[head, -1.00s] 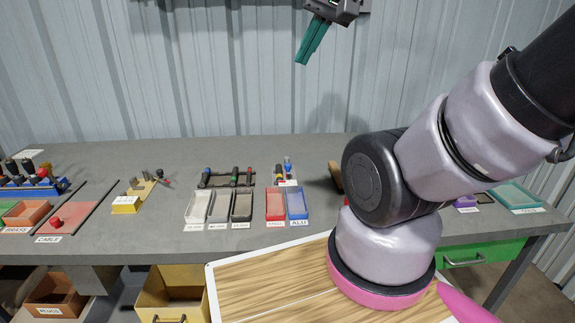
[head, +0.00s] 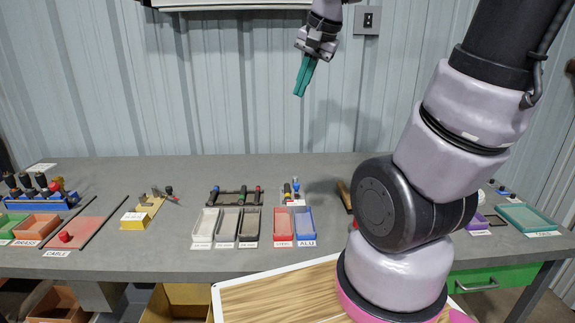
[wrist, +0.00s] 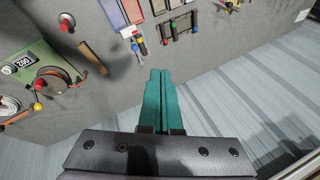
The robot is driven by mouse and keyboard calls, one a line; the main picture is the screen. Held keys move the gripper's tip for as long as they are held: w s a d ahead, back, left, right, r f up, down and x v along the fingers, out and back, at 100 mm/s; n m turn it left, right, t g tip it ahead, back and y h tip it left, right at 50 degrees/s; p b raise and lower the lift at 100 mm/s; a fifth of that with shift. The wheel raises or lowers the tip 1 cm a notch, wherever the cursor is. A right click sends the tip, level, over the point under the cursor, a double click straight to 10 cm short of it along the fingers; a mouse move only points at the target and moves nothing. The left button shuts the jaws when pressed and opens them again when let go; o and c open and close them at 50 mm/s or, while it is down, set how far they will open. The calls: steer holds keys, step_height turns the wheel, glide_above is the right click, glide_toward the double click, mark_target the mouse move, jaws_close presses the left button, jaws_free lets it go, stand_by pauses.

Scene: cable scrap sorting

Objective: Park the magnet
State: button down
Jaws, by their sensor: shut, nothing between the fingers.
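My gripper (head: 299,92) is shut and empty, its teal fingers together, high above the back of the bench and apart from everything. In the wrist view the closed fingers (wrist: 161,72) point at the bench. I cannot tell for sure which thing is the magnet. A small stand with blue, yellow and red tool parts (head: 291,189) stands behind the red tray (head: 283,224) and blue tray (head: 304,222); it also shows in the wrist view (wrist: 136,42). A dark rack of rods with coloured ends (head: 233,196) stands left of it.
The CABLE mat (head: 80,231) with a red knob and a yellow block (head: 135,220) are at left. A teal tray (head: 527,216) is at far right. My arm hides part of the right side.

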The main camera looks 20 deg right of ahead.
steer(key=w+f+m+g, duration=0.2)
steer(key=w+f+m, duration=0.2)
steer(key=w+f, duration=0.6)
steer(key=m+g+h, duration=0.2)
steer(key=m+g, duration=0.1)
steer(key=m, duration=0.1)
glide_toward(287, 195)
steer(key=shift+d+f, duration=0.1)
steer(key=shift+f, duration=2.2)
steer(key=shift+s+d, duration=0.25)
steer(key=shift+d, duration=0.65)
steer(key=shift+s+d, duration=0.25)
steer(key=shift+d, duration=0.65)
steer(key=shift+s+d, duration=0.25)
steer(key=shift+d, duration=0.65)
steer(key=d, duration=0.3)
steer(key=shift+w+d, duration=0.1)
steer(key=shift+d, duration=0.05)
steer(key=shift+w+d, duration=0.25)
steer(key=shift+d, duration=0.2)
steer(key=shift+w+d, duration=0.2)
steer(key=shift+d, duration=0.3)
steer(key=shift+a, duration=0.1)
steer(key=shift+s+a, duration=0.35)
steer(key=shift+a, duration=0.05)
steer(key=shift+r, duration=2.95)
